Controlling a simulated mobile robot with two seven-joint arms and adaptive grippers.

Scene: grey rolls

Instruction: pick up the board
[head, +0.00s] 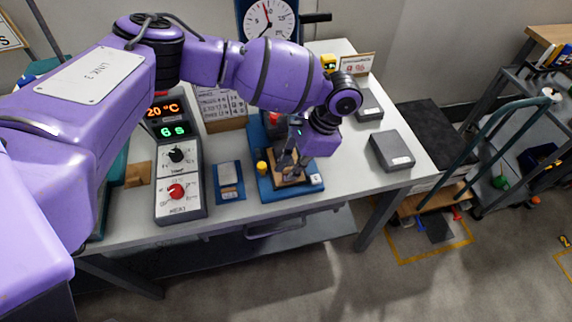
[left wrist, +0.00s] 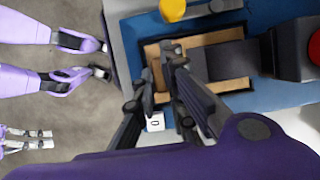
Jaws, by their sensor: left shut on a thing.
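The tan board (head: 291,181) lies on the blue base (head: 268,194) of a dark fixture. In the left wrist view the board (left wrist: 234,86) shows as tan strips around a dark middle part. My left gripper (head: 290,164) reaches down over it, and in the left wrist view its fingers (left wrist: 161,66) are close together at the board's near end. They are shut on the board; the exact contact is partly hidden by the fingers. I cannot tell whether the board is clear of the base. My right gripper is not in either view.
A yellow knob (head: 262,167) stands beside the board. A red button (left wrist: 315,47) is on the fixture. A control box (head: 180,180) with lit digits and a small blue plate (head: 229,182) stand left. A grey box (head: 392,150) lies right, with bare table between.

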